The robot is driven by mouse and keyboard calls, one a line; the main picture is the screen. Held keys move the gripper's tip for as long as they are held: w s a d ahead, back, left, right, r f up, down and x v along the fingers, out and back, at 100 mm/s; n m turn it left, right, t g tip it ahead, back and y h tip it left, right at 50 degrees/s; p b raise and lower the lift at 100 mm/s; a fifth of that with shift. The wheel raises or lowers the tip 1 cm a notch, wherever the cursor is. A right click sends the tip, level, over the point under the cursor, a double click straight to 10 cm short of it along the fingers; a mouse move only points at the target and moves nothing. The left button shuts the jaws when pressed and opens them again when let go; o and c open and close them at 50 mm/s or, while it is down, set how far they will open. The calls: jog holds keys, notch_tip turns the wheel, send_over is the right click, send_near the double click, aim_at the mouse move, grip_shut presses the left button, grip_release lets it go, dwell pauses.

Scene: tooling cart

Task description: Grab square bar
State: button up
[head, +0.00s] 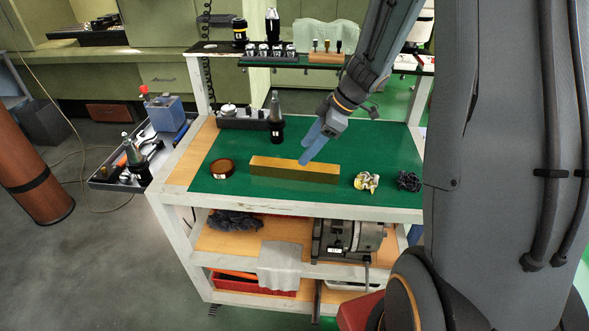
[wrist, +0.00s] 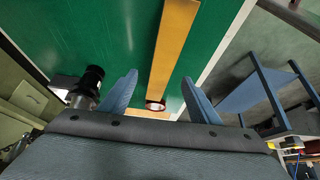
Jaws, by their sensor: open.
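The square bar (head: 294,170) is a long yellow-brown bar lying on the green top of the cart, near its front edge. In the wrist view the bar (wrist: 174,45) runs from the top edge down toward the space between the fingers. My gripper (head: 308,156) is above the bar's right half in the head view, with its blue fingers pointing down. In the wrist view the fingers of my gripper (wrist: 157,98) are spread apart with nothing between them. The exact height gap to the bar is hard to tell.
A round brown dish (head: 222,168) lies left of the bar. The green top (head: 390,145) is clear at back right.

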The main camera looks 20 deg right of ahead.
aim_at(295, 164)
jog(key=shift+p+x, duration=0.7)
jog(key=shift+x, duration=3.15)
jog(key=shift+s, duration=0.15)
grip_shut()
